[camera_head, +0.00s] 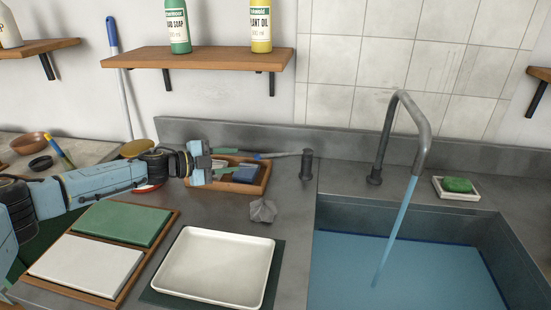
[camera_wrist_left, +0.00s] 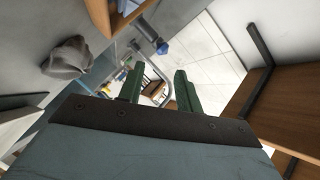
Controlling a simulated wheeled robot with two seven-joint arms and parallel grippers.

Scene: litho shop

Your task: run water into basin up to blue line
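The basin (camera_head: 490,222) is at the right in the head view. A stream of blue water (camera_head: 398,225) runs into it from the grey spout (camera_head: 408,105). The water surface (camera_head: 400,280) lies close to a dark blue line (camera_head: 350,233) on the walls; I cannot tell the exact gap. A lever (camera_head: 285,154) with a blue tip points left from a dark post (camera_head: 307,165). It also shows in the left wrist view (camera_wrist_left: 150,34). My left gripper (camera_head: 205,164) is left of the lever tip, apart from it. Its green fingers (camera_wrist_left: 158,95) are apart and empty. My right gripper is out of view.
A wooden box (camera_head: 262,180) with small items stands below the gripper, beside a crumpled grey rag (camera_head: 263,210). A white tray (camera_head: 215,265) and green and white slabs lie in front. A shelf (camera_head: 200,58) with bottles hangs above. Green soap (camera_head: 458,185) sits behind the basin.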

